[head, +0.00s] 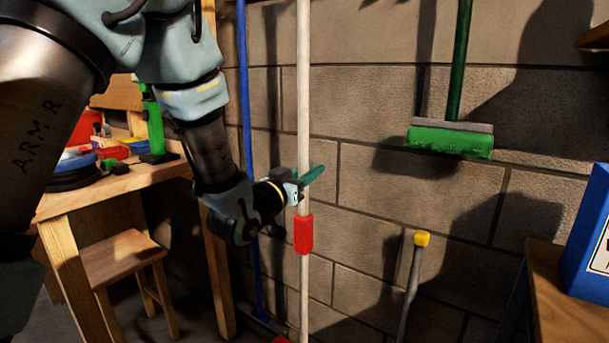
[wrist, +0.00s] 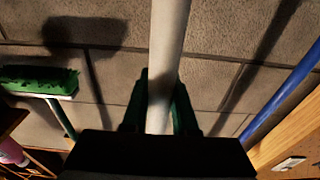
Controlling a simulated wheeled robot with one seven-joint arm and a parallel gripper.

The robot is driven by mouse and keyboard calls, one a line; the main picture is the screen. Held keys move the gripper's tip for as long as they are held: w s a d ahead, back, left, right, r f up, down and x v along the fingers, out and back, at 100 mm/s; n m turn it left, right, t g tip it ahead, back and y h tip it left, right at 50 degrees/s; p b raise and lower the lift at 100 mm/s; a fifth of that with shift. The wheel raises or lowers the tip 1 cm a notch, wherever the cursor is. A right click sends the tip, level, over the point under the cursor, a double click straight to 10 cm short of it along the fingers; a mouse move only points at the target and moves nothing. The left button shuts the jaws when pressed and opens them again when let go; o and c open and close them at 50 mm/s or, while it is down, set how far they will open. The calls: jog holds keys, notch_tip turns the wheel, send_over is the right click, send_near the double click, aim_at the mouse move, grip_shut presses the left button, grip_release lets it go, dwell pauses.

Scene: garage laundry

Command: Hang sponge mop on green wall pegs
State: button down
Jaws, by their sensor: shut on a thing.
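My gripper (head: 303,182) is shut around a long white pole (head: 303,90) with a red sleeve (head: 303,234) just below my fingers. The pole stands close to upright in front of the block wall. In the wrist view the pole (wrist: 168,55) passes between my two dark green fingers (wrist: 160,108). Both ends of this pole are out of view, so I cannot tell what head it carries. I cannot make out green wall pegs.
A blue pole (head: 244,90) stands just left of the white one. A wooden workbench (head: 110,187) with tools and a stool (head: 120,258) are at left. A yellow-tipped stick (head: 415,270) leans at the wall. A blue box (head: 590,250) sits on a right-hand shelf.

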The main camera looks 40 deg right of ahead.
jog(key=shift+f+b+x, duration=0.35)
jog(key=shift+b+x, duration=0.1)
jog(key=shift+x, duration=1.4)
jog(key=shift+f+b+x, duration=0.4)
jog(key=shift+b+x, duration=0.05)
jog(key=shift+x, duration=1.35)
jog(key=shift+f+b+x, duration=0.35)
jog(key=shift+b+x, duration=0.1)
jog(key=shift+x, duration=1.4)
jog(key=shift+d, duration=0.1)
jog(key=shift+f+b, duration=0.9)
jog(key=shift+b, duration=0.05)
jog(key=c, duration=0.7)
grip_release()
jog(key=shift+o, duration=0.5)
jog(key=shift+f, duration=0.1)
jog(key=b+v, duration=0.1)
jog(key=v, duration=0.9)
jog(key=shift+a, duration=0.4)
